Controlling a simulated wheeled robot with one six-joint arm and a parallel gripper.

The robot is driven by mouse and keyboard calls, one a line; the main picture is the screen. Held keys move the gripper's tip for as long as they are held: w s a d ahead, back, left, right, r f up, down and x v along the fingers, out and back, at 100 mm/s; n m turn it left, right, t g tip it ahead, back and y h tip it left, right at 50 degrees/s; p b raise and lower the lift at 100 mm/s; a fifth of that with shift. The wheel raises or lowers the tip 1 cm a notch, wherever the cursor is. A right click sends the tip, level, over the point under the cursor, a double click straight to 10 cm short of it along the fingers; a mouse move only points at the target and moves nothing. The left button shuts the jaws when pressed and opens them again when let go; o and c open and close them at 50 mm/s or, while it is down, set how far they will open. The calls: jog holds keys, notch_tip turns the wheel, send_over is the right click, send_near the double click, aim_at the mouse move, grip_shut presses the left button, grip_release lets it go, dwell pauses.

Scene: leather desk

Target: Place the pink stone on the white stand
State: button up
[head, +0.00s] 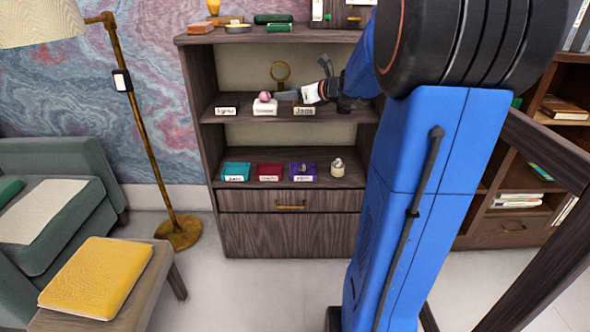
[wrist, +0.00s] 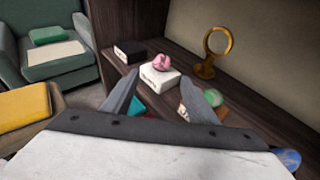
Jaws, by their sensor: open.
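The pink stone (head: 264,97) rests on top of the white stand (head: 264,109) on the middle shelf. In the wrist view the pink stone (wrist: 161,62) sits on the upper face of the white stand (wrist: 158,82), just beyond the fingers. My gripper (wrist: 159,76) is open, with a finger on each side of the view and nothing held between them. In the head view my gripper (head: 284,96) comes in from the right, close beside the stone. Whether a finger touches the stone or stand cannot be told.
A black stand (head: 227,111) is left of the white one, a pale labelled stand (head: 304,111) right. A gold ring (head: 280,72) stands behind. A pale green round thing (wrist: 213,97) is near the right finger. Teal (head: 236,172), red (head: 269,172) and purple (head: 303,172) boxes are below.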

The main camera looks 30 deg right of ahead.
jog(key=s+a+f+n+g+y, duration=0.1)
jog(key=s+a+f+n+g, duration=0.15)
jog(key=s+a+n, duration=0.7)
jog(key=s+a+f+n+g+y, duration=0.25)
jog(key=s+a+n, duration=0.35)
jog(key=a, duration=0.7)
jog(key=s+f+n+g+h, duration=0.2)
jog(key=s+f+n+h, duration=0.1)
jog(key=s+n, duration=0.6)
jog(key=s+f+n+g+h, duration=0.2)
jog(key=s+f+n, duration=0.3)
jog(key=s+n, duration=0.4)
jog(key=s+h, duration=0.1)
jog(key=s, duration=0.3)
jog(key=shift+s+a+f, duration=0.3)
jog(key=shift+f, duration=0.05)
jog(key=shift+d+h, duration=0.15)
jog(key=shift+h, duration=0.1)
